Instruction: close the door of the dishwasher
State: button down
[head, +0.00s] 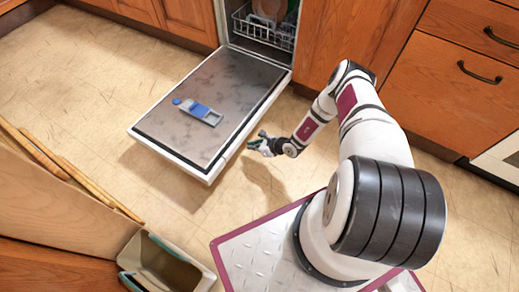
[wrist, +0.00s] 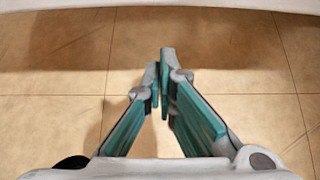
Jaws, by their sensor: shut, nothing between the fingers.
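The dishwasher door (head: 165,118) is folded down open, its grey inner panel facing up, with a blue and grey detergent dispenser (head: 198,111) on it. The dishwasher's inside with a white rack (head: 262,32) shows at the top of the head view. My gripper (head: 258,145) is beside the door's right edge, near its front corner; I cannot tell whether it touches. In the wrist view my gripper (wrist: 164,85) has its teal-padded fingers together with nothing between them, above the tiled floor. A pale edge (wrist: 160,5) crosses the top of the wrist view, probably the door.
Wooden cabinets (head: 340,35) with drawers flank the dishwasher. A grey bin (head: 165,268) and a wooden counter side (head: 60,205) stand at the lower left. The tiled floor (head: 70,70) left of the door is clear.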

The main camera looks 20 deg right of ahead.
jog(key=shift+r, duration=2.05)
